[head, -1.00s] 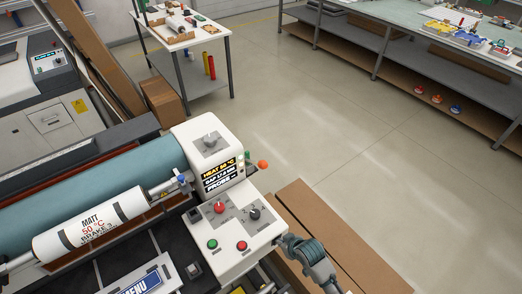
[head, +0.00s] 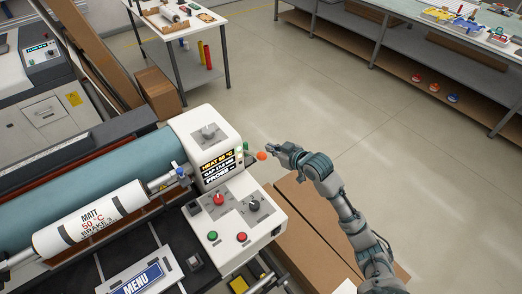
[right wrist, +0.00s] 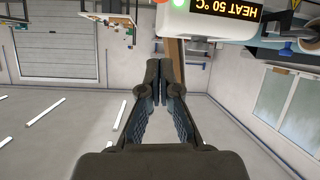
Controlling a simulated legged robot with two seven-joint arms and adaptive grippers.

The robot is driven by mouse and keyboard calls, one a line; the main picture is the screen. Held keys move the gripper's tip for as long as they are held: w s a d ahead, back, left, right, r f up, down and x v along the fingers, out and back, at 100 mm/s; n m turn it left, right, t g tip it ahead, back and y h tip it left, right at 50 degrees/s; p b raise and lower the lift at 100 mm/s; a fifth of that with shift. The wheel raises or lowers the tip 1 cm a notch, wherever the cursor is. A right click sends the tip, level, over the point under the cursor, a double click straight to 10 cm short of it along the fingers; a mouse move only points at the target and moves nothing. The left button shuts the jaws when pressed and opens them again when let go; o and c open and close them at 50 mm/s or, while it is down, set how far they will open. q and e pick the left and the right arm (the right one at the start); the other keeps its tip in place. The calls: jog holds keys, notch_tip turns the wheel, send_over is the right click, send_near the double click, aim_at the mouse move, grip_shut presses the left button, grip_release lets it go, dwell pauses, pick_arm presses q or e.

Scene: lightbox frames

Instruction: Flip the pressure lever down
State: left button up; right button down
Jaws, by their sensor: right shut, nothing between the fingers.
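The laminating machine has a white control housing (head: 206,135) with a "HEAT 50 °C" display. An orange knob (head: 261,155), which looks like the pressure lever's end, sticks out from the housing's right side. My right gripper (head: 271,149) is just right of and slightly above this knob in the head view; I cannot tell whether they touch. In the right wrist view the gripper's fingers (right wrist: 160,85) are together and empty. The housing (right wrist: 215,22) shows upside down above them there. My left gripper is out of view.
A lower control panel (head: 234,214) with red, green and black controls stands in front of the housing. A printed roll (head: 88,222) lies along the machine. Flat cardboard (head: 300,225) lies on the floor to the right. Open floor (head: 330,110) lies beyond my right gripper.

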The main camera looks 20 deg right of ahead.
aim_at(260, 153)
jog(key=shift+a, duration=0.2)
jog(key=w+f+p, duration=0.1)
jog(key=w+f, duration=0.1)
jog(key=w+a+f+p, duration=0.1)
jog(key=w+f, duration=0.1)
jog(key=w+a+f+p, duration=0.1)
jog(key=w+f, duration=0.1)
jog(key=shift+w+a+f, duration=0.2)
jog(key=shift+w+f, duration=0.05)
jog(key=shift+w, duration=0.05)
jog(key=shift+s+d+f, duration=0.15)
jog(key=shift+s+f, duration=0.05)
jog(key=shift+s, duration=0.1)
jog(key=shift+d+f, duration=0.1)
